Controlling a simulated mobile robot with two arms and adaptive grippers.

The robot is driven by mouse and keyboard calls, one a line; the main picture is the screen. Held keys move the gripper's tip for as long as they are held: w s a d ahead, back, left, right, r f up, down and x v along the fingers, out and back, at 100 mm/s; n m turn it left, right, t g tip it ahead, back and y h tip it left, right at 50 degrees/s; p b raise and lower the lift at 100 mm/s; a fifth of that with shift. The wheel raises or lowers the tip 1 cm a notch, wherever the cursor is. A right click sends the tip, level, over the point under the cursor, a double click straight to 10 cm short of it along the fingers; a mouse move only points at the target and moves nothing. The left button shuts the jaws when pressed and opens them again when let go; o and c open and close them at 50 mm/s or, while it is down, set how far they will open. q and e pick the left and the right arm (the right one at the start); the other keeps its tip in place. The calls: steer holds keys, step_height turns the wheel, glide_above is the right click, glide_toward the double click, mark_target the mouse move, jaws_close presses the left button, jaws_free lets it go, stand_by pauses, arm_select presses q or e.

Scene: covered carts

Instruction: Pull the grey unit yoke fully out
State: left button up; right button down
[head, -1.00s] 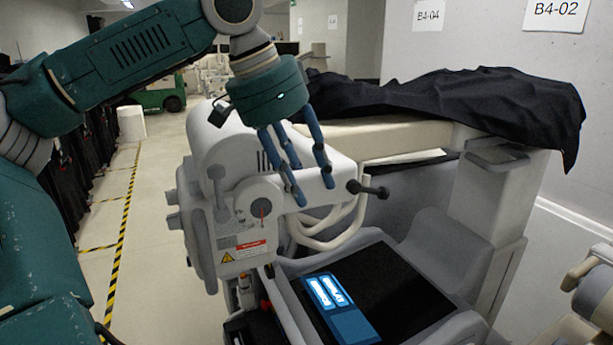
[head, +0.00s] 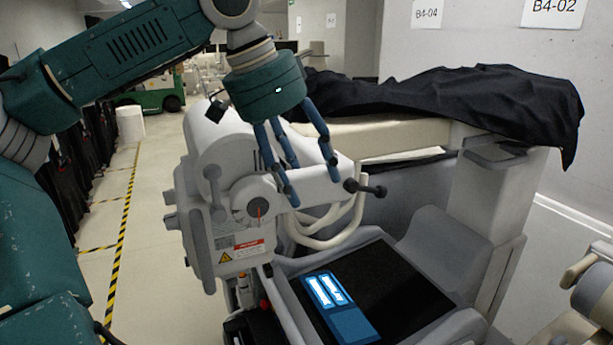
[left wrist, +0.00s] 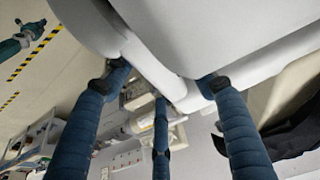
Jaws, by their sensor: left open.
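The grey unit (head: 222,235) stands left of centre in the head view, with a rounded housing, a warning label and a round side hub. A pale grey arm (head: 310,186), which may be the yoke, reaches right from the hub and ends near a black knobbed handle (head: 365,188). My left gripper (head: 312,190) is open, its blue fingers pointing down over this arm. In the left wrist view the spread fingers (left wrist: 163,88) lie around or in front of a pale rounded bar (left wrist: 150,68); contact cannot be told. My right gripper is not in view.
A black cloth (head: 450,100) covers the padded top behind the arm. A dark tray with a lit blue screen (head: 340,308) lies below. A beige and grey piece (head: 590,285) shows at the lower right. Open floor with striped tape (head: 125,225) lies left.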

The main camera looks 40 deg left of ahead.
arm_select(q)
steer(key=v, duration=1.1)
steer(key=shift+s+r, duration=0.1)
steer(key=shift+s, duration=0.05)
